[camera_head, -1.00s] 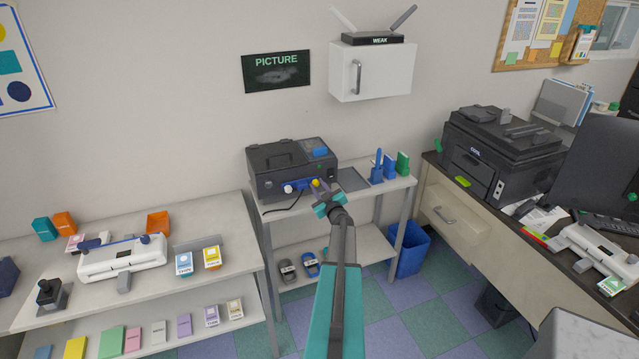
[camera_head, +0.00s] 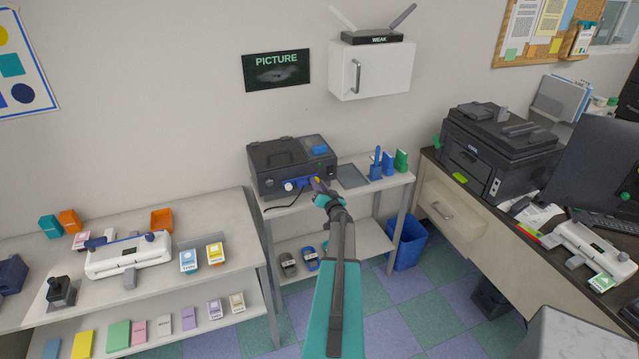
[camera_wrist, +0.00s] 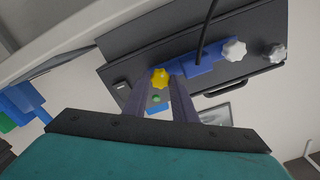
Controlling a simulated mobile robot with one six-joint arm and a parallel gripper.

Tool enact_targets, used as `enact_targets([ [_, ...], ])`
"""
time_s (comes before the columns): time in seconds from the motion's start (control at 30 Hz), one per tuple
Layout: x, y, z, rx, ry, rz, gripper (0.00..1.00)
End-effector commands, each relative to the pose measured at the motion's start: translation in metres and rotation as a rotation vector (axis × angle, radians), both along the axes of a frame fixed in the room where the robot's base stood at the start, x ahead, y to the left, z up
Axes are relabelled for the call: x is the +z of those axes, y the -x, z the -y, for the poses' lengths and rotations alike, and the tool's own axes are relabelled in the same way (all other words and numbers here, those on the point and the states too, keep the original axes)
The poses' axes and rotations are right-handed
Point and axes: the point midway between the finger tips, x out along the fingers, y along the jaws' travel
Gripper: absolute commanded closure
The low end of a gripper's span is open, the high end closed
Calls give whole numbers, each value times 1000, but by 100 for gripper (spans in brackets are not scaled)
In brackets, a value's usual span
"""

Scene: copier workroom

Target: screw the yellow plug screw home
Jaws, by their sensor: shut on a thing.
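The yellow plug screw (camera_wrist: 160,78) has a lobed head and sits at the end of the blue strip (camera_wrist: 195,73) on the front of the dark printer-like machine (camera_head: 272,160). In the wrist view my gripper (camera_wrist: 160,83) has its two purple fingers on either side of the yellow head and is shut on it. In the head view the yellow screw (camera_head: 317,180) is a small spot at my gripper's tips (camera_head: 318,184). The screw's shaft and its hole are hidden, so how deep it sits cannot be told.
A black cable (camera_wrist: 206,35) runs past the blue strip. Blue and green upright items (camera_head: 388,163) stand right of the machine on the shelf (camera_head: 350,203). A blue bin (camera_head: 407,245) stands below.

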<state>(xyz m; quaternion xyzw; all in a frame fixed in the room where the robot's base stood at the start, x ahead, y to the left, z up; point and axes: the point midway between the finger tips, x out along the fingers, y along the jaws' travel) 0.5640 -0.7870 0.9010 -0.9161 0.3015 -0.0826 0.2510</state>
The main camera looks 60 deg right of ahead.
Motion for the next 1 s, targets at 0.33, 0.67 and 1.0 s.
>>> enact_targets([
  [0.33, -5, 4, 1, -8, -260, 185, 98],
  [0.67, -5, 5, 1, -9, -504, 365, 98],
  [1.0, -6, 5, 1, -10, -754, 552, 98],
])
